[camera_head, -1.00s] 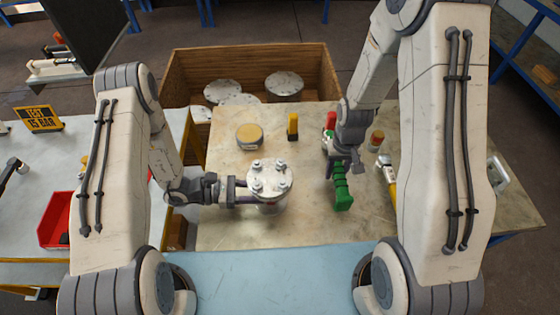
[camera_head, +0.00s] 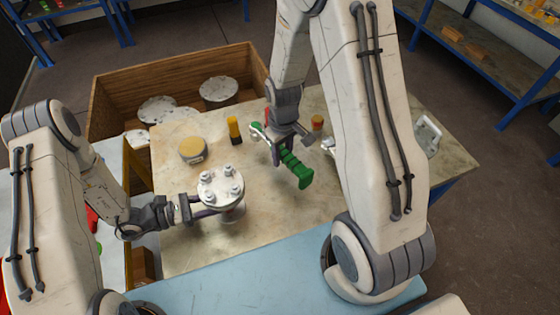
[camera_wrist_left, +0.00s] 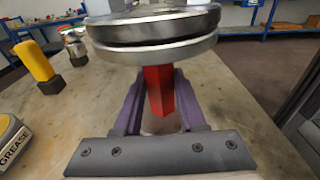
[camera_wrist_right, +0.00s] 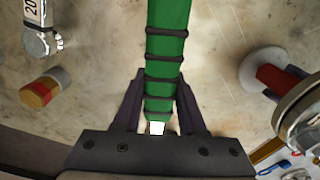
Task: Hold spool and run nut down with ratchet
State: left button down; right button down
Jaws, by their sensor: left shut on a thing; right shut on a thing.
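The spool (camera_head: 222,188) is a silver flanged piece with several bolts on its top flange. The left wrist view shows its stacked flanges (camera_wrist_left: 155,35) above a red neck (camera_wrist_left: 160,88). My left gripper (camera_head: 200,207) is shut on that neck, its purple fingers on both sides, and the spool is upright. My right gripper (camera_head: 282,150) is shut on the ratchet's ribbed green handle (camera_head: 298,172), right of the spool and apart from it. The handle also shows in the right wrist view (camera_wrist_right: 166,55). The ratchet's head and the nut cannot be made out.
A grease tin (camera_head: 192,151) and a yellow-topped marker-like item (camera_head: 234,130) stand behind the spool. An orange-red jar (camera_head: 317,122) is behind my right gripper. A wooden crate (camera_head: 110,95) with round flanged parts stands beyond the table. The table's front middle is clear.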

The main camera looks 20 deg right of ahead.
jog(key=r+n, duration=0.2)
jog(key=n, duration=0.1)
jog(key=w+a+r+n, duration=0.1)
jog(key=r+n, duration=0.2)
jog(key=w+r+n, duration=0.1)
jog(key=r+n, duration=0.1)
jog(key=n, duration=0.1)
jog(key=shift+a+r, duration=0.3)
jog(key=shift+a, duration=0.1)
notch_tip(320, 180, up, 8)
jog(key=a+n, duration=0.2)
jog(key=n, duration=0.8)
jog(key=shift+s+d+f, duration=0.1)
jog(key=shift+f, duration=1.05)
jog(key=shift+s+d+f, duration=0.1)
jog(key=shift+f, duration=1)
jog(key=shift+f, duration=0.1)
jog(key=shift+f, duration=1.1)
